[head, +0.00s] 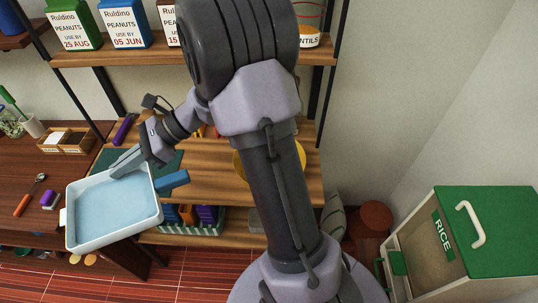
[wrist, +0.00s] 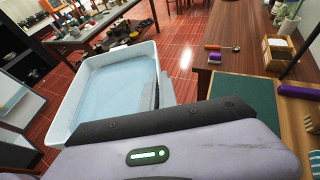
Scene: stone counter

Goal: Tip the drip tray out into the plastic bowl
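The drip tray (head: 112,237) is a white, rectangular, shallow tray with a pale blue inside. It hangs in the air at the lower left of the head view, roughly level, and fills the left middle of the wrist view (wrist: 62,112). I cannot tell if the blue is liquid or the tray's floor. My gripper (head: 128,166) is shut on its near side wall, one finger inside. The fingers also show at the wall in the wrist view (wrist: 158,92). A yellow round thing (head: 242,165) is mostly hidden behind my arm; I cannot tell if it is the plastic bowl.
A dark wood counter (head: 50,170) with a spoon, purple block and wooden box (head: 66,141) is at left. Wooden shelves (head: 205,180) stand behind my arm, with peanut boxes above. A green-lidded rice bin (head: 487,225) is at right. Red floor lies below the tray.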

